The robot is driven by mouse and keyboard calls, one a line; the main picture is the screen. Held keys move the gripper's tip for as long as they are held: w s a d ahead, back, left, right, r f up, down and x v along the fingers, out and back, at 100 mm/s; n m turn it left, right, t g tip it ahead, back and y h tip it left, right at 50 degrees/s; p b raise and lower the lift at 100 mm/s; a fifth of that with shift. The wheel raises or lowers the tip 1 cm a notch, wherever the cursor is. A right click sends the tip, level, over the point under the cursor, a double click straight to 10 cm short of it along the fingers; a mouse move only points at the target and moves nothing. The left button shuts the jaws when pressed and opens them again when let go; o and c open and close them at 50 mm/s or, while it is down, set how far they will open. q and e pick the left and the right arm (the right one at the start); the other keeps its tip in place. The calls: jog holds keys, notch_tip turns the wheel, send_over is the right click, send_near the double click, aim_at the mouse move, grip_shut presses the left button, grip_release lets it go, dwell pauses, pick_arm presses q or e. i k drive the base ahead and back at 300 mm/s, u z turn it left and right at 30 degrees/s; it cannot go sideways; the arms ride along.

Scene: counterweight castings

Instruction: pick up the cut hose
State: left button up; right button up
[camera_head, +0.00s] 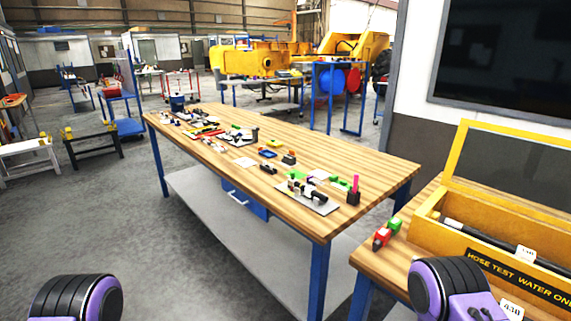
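A dark hose-like length (472,232) lies inside the yellow box at the right, partly hidden by the box's front wall. I cannot tell if it is the cut hose. A black item (308,191) lies on a pale plate on the long wooden table; it is too small to tell if it is hose. Purple and black rounded parts of my two arms show at the bottom left and bottom right. Neither gripper's fingers show.
The yellow box (445,233), marked for hose test water, stands lid-up on a wooden bench (405,240) at right, beside a red and green item (386,233). The long table (335,160) carries several small parts. Grey floor (150,230) is clear at left.

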aim_at(309, 191)
jog(key=u, duration=0.35)
jog(key=k, duration=1)
jog(key=u, duration=0.95)
jog(key=i, duration=1.85)
jog(key=z, duration=0.55)
jog(key=i, duration=0.95)
jog(key=z, duration=1.6)
jog(key=i, duration=0.85)
jog(key=z, duration=0.85)
